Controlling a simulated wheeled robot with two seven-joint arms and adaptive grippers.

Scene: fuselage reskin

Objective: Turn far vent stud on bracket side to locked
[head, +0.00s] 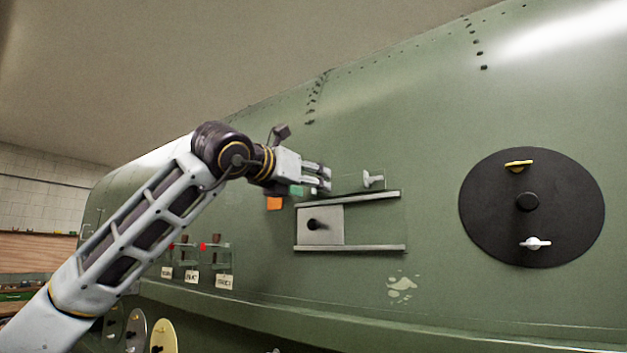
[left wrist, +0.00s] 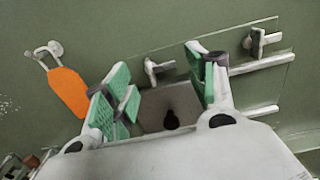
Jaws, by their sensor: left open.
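A clear panel on the green fuselage carries two grey wing studs. In the left wrist view, one stud (left wrist: 153,70) appears between my finger pads, and the other stud (left wrist: 256,42) is farther right, near the panel's right end. In the head view only the right-hand stud (head: 374,180) shows clearly; the other is hidden behind my fingers. My left gripper (head: 324,179) is open and empty, in front of the panel's left part. Its green-padded fingers (left wrist: 160,80) stand apart either side of the nearer stud; whether they touch it I cannot tell. My right gripper is out of view.
Below the studs a grey plate (head: 334,236) with a dark knob sits between two rails (head: 370,248). An orange tag (left wrist: 68,92) hangs from a hook (left wrist: 42,50) left of the gripper. A black disc (head: 485,215) with yellow and white studs is at right. Labelled items (head: 224,282) sit lower left.

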